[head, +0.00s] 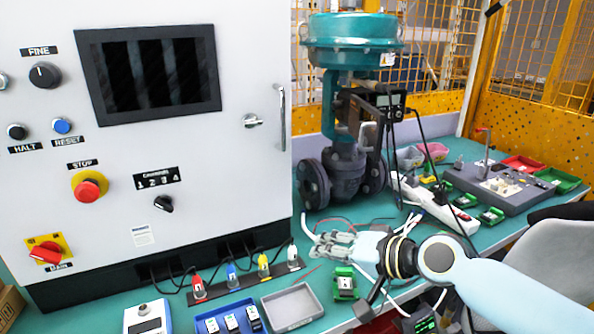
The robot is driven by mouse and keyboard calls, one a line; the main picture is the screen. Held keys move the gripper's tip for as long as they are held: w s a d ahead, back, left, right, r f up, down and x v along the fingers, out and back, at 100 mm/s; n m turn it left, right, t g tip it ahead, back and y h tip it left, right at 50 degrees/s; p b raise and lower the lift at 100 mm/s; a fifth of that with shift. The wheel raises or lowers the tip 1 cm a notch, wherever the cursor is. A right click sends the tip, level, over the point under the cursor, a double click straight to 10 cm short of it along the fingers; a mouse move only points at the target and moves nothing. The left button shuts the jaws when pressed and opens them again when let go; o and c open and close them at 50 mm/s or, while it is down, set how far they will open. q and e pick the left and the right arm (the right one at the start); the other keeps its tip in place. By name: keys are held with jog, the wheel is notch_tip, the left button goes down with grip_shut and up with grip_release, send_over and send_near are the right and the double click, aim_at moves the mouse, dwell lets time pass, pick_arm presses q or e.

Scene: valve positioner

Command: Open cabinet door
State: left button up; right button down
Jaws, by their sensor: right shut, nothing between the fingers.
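The white control cabinet (235,170) fills the left of the head view, with its front door shut. A vertical metal handle (282,120) runs along the door's right edge, and a small silver latch (253,121) sits to its left. My right gripper (312,240) is shut and empty over the teal bench, to the right of the cabinet's lower right corner. It is well below the handle and apart from it. My left gripper is not in view.
A teal valve (345,100) stands on the bench right of the cabinet. Coloured plugs on a strip (245,282), a blue tray (228,318) and a grey tray (291,307) lie before the cabinet. A white power strip (435,204) and a grey chair (550,250) are at right.

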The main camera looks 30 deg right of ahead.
jog(key=w+d+r+m+t+p, duration=0.1)
jog(key=w+d+r+m+t, duration=0.25)
jog(key=r, duration=0.45)
jog(key=w+d+r+m+t+p, duration=0.15)
jog(key=w+r+m, duration=0.25)
jog(key=r, duration=0.5)
jog(key=x, duration=0.9)
jog(key=shift+w+d+f+h, duration=0.25)
jog(key=shift+w+h, duration=0.05)
jog(key=shift+w, duration=0.05)
